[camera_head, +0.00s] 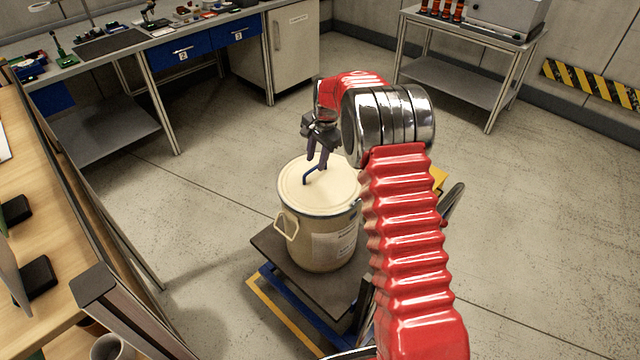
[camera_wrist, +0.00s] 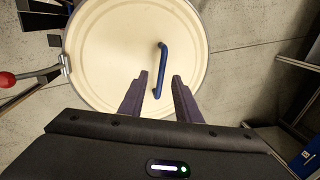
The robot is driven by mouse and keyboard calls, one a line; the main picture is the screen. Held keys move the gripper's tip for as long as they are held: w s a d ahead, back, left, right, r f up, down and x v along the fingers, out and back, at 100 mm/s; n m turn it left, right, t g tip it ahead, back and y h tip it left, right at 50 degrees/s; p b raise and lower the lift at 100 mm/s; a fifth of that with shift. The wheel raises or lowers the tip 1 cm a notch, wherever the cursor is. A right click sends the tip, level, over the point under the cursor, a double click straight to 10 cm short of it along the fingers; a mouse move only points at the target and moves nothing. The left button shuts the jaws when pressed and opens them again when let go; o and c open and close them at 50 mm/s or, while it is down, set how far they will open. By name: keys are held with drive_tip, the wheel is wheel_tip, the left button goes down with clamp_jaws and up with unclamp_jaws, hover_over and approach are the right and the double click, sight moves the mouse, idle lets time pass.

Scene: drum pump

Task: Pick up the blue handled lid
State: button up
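The cream lid (camera_head: 318,188) with a blue bar handle (camera_head: 309,177) covers the top of a cream drum (camera_head: 322,238). In the wrist view the lid (camera_wrist: 110,50) fills the upper middle and its blue handle (camera_wrist: 161,68) runs nearly upright in the picture. My gripper (camera_head: 315,160) is over the lid, close to the handle. In the wrist view its two dark purple fingers (camera_wrist: 155,98) are apart, with the handle's lower end showing between them. The fingers are not closed on the handle. Whether they touch the lid I cannot tell.
The drum stands on a dark lift cart platform (camera_head: 268,240). A workbench with blue drawers (camera_head: 190,50) stands at the back left, and a metal cart (camera_head: 460,80) at the back right. A wooden desk (camera_head: 35,170) is on the left. Floor around the cart is clear.

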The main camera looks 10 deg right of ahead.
sight(315, 168)
drive_tip(key=shift+w+a+f, duration=0.1)
drive_tip(key=shift+w+f, duration=0.1)
drive_tip(key=shift+f, duration=0.75)
drive_tip(key=shift+w+a+f, duration=0.1)
drive_tip(key=shift+w+f, duration=0.1)
drive_tip(key=shift+f, duration=0.75)
drive_tip(key=shift+c, duration=0.2)
clamp_jaws()
